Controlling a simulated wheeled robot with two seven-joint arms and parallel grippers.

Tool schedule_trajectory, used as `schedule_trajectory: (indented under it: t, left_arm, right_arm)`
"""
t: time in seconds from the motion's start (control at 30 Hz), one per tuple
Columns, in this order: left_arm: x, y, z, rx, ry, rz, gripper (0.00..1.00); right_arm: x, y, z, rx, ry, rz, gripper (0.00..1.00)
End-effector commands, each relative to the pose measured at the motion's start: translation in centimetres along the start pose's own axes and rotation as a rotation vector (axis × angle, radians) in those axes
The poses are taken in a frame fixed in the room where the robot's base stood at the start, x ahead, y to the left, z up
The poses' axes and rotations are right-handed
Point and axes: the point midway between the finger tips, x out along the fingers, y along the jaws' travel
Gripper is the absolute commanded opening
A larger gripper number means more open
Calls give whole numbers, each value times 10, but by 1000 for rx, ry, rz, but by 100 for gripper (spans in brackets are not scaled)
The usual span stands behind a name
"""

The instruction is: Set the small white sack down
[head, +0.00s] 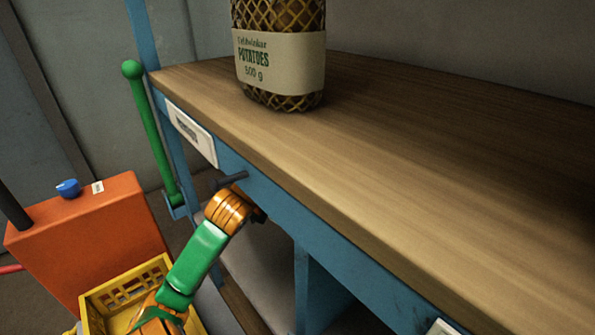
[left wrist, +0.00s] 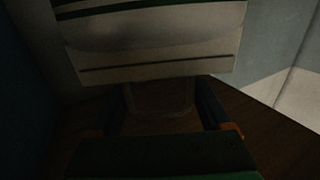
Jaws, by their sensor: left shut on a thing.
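The small white sack (left wrist: 150,50) fills the upper part of the left wrist view. It is pale, with a dark green band near its top and a dark seam line along its near edge. My left gripper (left wrist: 166,92) is shut on the sack's near edge, with a finger on each side. Dark brown wood shows below and around it; I cannot tell whether the sack touches it. In the head view my left arm reaches under the upper shelf, and the shelf hides the fingers and the sack. My right gripper is not in view.
A net sack of potatoes (head: 281,60) stands on the wooden upper shelf (head: 400,165), which is otherwise mostly bare. The blue frame has a green lever (head: 152,135) at its left. An orange cabinet (head: 85,240) and a yellow crate (head: 125,285) stand at the lower left.

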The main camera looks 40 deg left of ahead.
Motion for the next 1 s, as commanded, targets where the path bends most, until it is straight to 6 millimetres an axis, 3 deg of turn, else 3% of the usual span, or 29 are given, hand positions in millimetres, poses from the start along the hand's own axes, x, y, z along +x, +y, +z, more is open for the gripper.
schedule_trajectory:
  t: [0.2, 0.4, 0.73, 0.77, 0.8, 0.83, 1.0]
  left_arm:
    - [0, 0, 16, 1, 1, 0, 0]
    - [0, 0, 50, 1, -1, 0, 0]
    - [-2, 4, 51, 2, 2, 0, 0]
    - [-2, 4, 52, 1, -1, 0, 86]
    - [-2, 4, 52, 2, -1, 0, 97]
    - [-2, 4, 51, 2, -1, 0, 100]
    - [-1, 4, 51, 2, -1, 0, 100]
  right_arm:
    - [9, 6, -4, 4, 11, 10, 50]
    - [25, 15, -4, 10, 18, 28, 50]
    - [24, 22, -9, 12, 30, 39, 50]
    - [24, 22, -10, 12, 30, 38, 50]
    - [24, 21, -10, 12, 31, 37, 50]
    - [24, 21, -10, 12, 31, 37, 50]
    - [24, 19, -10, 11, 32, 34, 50]
